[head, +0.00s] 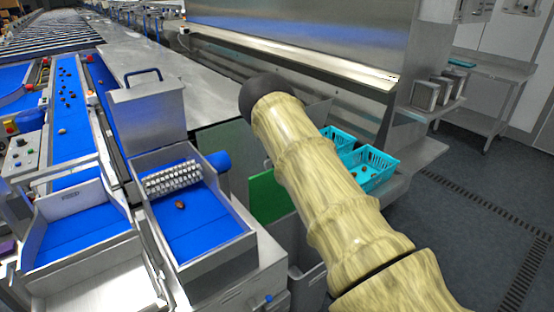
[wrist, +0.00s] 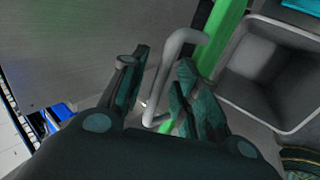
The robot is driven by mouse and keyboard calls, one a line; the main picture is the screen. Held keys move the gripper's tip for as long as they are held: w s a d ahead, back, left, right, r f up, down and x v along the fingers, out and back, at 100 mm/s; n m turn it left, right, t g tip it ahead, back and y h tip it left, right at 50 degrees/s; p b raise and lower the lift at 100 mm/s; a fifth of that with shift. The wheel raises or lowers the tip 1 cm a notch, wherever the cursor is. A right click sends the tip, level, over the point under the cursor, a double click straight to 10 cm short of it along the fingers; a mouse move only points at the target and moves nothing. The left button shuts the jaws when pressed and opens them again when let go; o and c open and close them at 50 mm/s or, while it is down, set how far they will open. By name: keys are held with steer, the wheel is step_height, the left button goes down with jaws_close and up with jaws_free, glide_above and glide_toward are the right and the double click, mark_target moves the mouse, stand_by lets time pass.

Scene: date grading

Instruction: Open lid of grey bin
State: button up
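The grey bin (wrist: 302,45) shows at the right of the wrist view, its inside visible. In the head view the bin (head: 309,280) stands low beside the machine, partly hidden by my arm. A bent grey handle (wrist: 163,75) crosses the middle of the wrist view, in front of a broad grey panel (wrist: 75,45); I cannot tell for sure that this panel is the lid. My gripper (wrist: 162,68) is open, with a dark finger on each side of the handle and small gaps visible. In the head view my arm hides the gripper.
A green board (head: 267,197) stands behind the bin; a green strip shows beside the handle. Turquoise baskets (head: 368,166) sit right of my arm. The grading machine with its blue tray (head: 205,225) is on the left. The floor at right (head: 455,225) is clear.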

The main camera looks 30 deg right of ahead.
steer(key=shift+a, duration=0.2)
steer(key=v, duration=1.2)
steer(key=shift+d, duration=0.1)
stand_by(0.3)
